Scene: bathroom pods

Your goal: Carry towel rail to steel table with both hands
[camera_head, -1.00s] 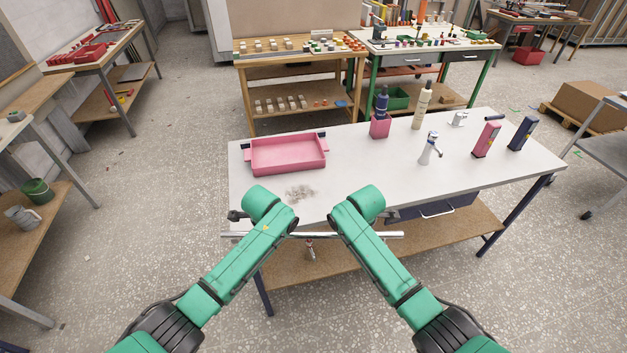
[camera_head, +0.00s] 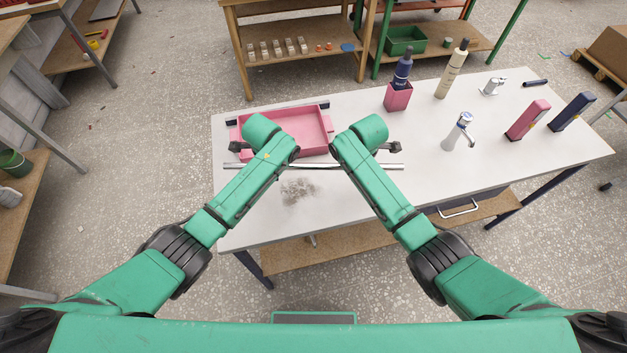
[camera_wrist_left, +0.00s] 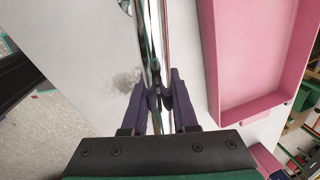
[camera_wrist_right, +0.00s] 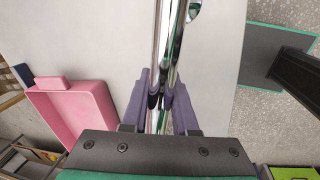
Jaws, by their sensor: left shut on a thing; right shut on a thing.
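The towel rail (camera_head: 315,166) is a thin chrome bar lying left to right over the pale-topped table, in front of the pink tray. It also runs lengthwise through the left wrist view (camera_wrist_left: 150,45) and the right wrist view (camera_wrist_right: 165,45). My left gripper (camera_wrist_left: 160,95) is shut on its left part and my right gripper (camera_wrist_right: 162,95) on its right part. In the head view both jaws are mostly hidden by my green arms. The table (camera_head: 360,225) is bare below the rail except for a grey dusty patch (camera_head: 298,192). I cannot tell whether the rail touches the top.
The pink tray (camera_head: 310,130) stands just behind the rail. A pink cup with a dark bottle (camera_head: 397,97), a cream bottle (camera_head: 452,70), a chrome tap (camera_head: 459,132), and pink (camera_head: 527,120) and navy (camera_head: 572,112) blocks stand right. The table's front middle is clear.

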